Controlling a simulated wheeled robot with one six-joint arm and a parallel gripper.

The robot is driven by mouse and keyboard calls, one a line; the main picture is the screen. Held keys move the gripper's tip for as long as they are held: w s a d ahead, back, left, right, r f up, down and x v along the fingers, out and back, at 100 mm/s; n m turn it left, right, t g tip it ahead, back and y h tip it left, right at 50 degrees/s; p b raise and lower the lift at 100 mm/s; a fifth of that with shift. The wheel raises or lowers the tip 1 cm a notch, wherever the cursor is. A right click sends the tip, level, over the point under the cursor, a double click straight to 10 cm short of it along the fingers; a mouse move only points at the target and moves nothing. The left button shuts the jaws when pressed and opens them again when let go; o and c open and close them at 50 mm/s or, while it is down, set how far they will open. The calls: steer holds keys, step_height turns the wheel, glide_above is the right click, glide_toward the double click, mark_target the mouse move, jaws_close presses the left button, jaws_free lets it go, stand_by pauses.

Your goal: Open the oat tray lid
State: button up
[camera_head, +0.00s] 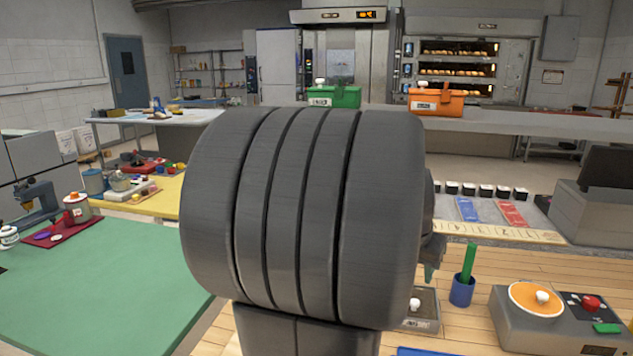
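No label can be read clearly enough to tell which thing is the oat tray. A small grey tray or box with a white knob (415,305) and a small label stands on the wooden counter, partly hidden behind my arm. A green box (347,97) and an orange box (450,104), each with a white knob and a pale label, stand on the grey shelf at the back. My large grey arm link fills the middle. A small dark part, perhaps of my gripper (431,262), shows at its right edge; its fingers cannot be made out.
A blue cup (461,291) with a green stick stands right of the small tray. Farther right is a grey console (515,322) with an orange disc and a red knob. A green table (90,290) lies left, mostly clear. Deck ovens (458,66) stand at the back.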

mark_target(415, 301)
steer(key=x, duration=0.8)
steer(key=shift+s+f, duration=0.1)
steer(key=shift+f, duration=0.15)
